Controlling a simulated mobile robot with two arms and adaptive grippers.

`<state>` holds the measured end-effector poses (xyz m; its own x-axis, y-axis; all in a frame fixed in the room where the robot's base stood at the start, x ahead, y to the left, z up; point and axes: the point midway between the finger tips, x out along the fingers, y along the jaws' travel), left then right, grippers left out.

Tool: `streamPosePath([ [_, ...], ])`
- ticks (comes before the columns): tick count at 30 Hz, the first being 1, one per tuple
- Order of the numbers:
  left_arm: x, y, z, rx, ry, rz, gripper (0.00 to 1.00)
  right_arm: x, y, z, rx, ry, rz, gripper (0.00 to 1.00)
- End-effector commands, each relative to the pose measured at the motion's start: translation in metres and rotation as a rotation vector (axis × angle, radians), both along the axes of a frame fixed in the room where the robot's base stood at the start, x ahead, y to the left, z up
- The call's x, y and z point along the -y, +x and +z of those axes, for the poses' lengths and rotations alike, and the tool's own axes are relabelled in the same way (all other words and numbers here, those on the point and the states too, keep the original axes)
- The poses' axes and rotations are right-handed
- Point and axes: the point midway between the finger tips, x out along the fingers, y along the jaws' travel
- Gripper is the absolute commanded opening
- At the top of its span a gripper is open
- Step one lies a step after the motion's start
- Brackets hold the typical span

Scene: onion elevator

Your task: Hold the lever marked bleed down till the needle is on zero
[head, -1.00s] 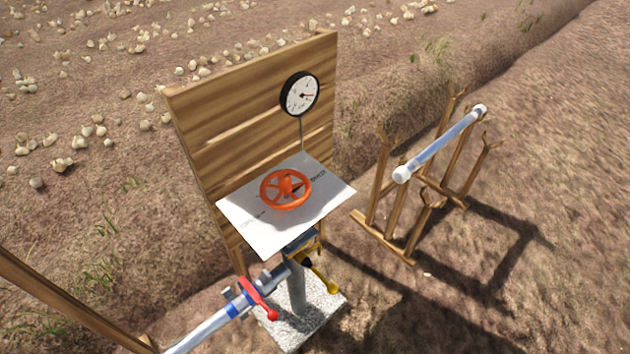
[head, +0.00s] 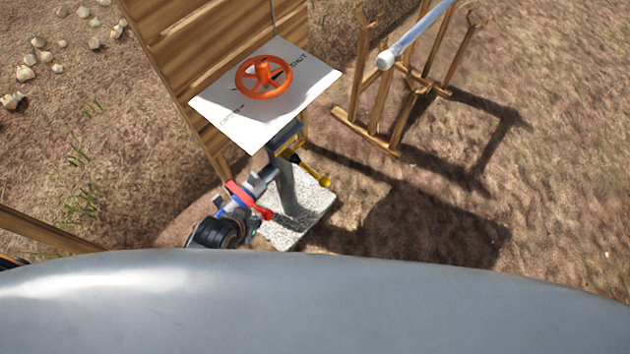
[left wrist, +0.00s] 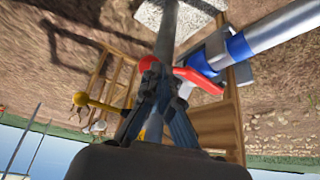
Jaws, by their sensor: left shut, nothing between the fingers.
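A red lever (head: 248,200) sits on the blue and grey pipe fitting left of the post; its lettering cannot be read. In the left wrist view my left gripper (left wrist: 160,78) is shut and empty. A yellow lever (head: 312,170) is on the other side of the post and also shows in the wrist view (left wrist: 95,103). The gauge is out of view. My right gripper is not seen.
An orange handwheel (head: 264,77) stands above a white printed plate (head: 225,115) before a wooden board (head: 190,60). The post stands on a pale stone base (head: 318,208). A wooden rack (head: 385,150) carrying a pipe (head: 415,38) is to the right, with open soil beyond.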

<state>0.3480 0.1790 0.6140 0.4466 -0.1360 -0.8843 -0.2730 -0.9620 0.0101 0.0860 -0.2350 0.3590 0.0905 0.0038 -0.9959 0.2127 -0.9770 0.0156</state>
Motion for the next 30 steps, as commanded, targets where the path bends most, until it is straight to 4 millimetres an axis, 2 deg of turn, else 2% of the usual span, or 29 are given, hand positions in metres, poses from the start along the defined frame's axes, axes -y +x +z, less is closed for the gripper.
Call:
streamPosePath([
  [3, 0.029, 0.037, 0.052, 0.158, -0.084, -0.102, 0.00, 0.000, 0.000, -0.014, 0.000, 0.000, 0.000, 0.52],
  [4, 0.037, 0.043, 0.062, 0.194, -0.115, -0.128, 0.00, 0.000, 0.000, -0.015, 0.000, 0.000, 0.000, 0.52],
  [7, 0.058, 0.054, 0.086, 0.281, -0.210, -0.201, 0.00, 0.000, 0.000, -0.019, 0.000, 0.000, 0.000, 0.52],
  [12, 0.078, 0.055, 0.111, 0.347, -0.330, -0.272, 0.00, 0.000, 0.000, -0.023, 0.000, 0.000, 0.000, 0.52],
  [18, 0.084, 0.052, 0.121, 0.362, -0.380, -0.293, 0.00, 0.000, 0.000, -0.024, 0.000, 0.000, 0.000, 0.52],
  [30, 0.087, 0.056, 0.118, 0.362, -0.382, -0.292, 0.00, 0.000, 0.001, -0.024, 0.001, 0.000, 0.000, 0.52],
])
